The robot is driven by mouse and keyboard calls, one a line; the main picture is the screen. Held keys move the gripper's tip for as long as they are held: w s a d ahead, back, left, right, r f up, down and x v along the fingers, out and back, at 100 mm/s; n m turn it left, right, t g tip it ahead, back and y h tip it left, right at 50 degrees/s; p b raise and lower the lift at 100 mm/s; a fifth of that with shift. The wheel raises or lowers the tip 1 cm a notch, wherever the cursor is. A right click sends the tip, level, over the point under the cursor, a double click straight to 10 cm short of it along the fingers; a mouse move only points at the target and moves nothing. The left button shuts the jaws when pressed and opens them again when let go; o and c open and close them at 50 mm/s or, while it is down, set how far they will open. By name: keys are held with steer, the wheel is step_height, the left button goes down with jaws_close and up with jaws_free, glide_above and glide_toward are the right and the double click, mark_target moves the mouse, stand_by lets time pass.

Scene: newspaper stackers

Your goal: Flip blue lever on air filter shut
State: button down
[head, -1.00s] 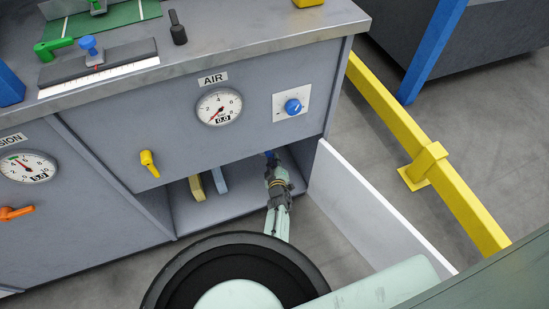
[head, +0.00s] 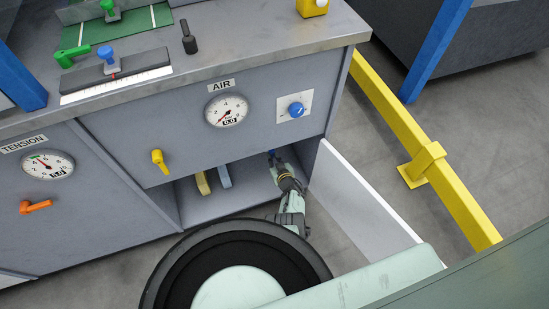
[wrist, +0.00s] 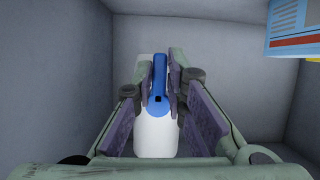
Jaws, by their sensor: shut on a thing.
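The blue lever (wrist: 159,88) stands between my gripper's fingers in the wrist view. It is mounted on the white body of the air filter (wrist: 156,136), inside the open cabinet. My gripper (wrist: 160,72) is shut on the lever, with a purple-padded finger on each side of it. In the head view my gripper (head: 275,160) reaches into the cabinet opening under the AIR gauge, and only a small bit of blue shows at its tips. The filter body is hidden in the head view.
The white cabinet door (head: 362,200) stands open to the right of my arm. A blue knob (head: 296,110) is above. A yellow rail (head: 440,180) runs along the right.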

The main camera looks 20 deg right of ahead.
mark_target(273, 156)
steer(key=shift+w+d+r+m, duration=0.25)
steer(key=shift+w+r+m, duration=0.05)
stand_by(0.4)
steer(key=c, duration=1.6)
jaws_free()
steer(key=shift+a, duration=0.1)
steer(key=shift+c, duration=0.2)
steer(key=shift+s+f, duration=0.1)
steer(key=shift+a+f, duration=0.1)
steer(key=shift+s, duration=0.15)
steer(key=v, duration=1.2)
